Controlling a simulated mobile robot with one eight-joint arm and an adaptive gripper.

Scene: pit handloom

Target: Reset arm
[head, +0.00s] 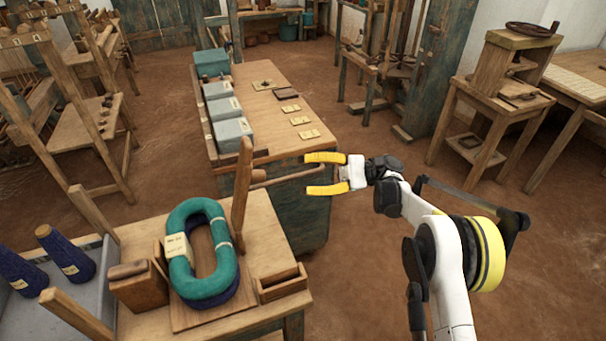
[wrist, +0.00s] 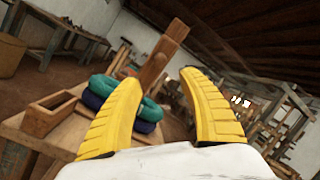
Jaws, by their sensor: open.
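My gripper (head: 312,174) has yellow fingers spread apart with nothing between them. It is held in the air to the right of the near wooden table (head: 270,232), with its fingers pointing left. In the wrist view the two yellow fingers (wrist: 160,110) frame an upright wooden post (wrist: 160,58) in the background. My gripper touches none of these as far as I can see.
A long table (head: 262,110) holds grey boxes (head: 222,107) and small cards. A wooden peg sticks out close to the gripper. Wooden stands (head: 490,110) are at the right, loom frames (head: 95,120) at the left.

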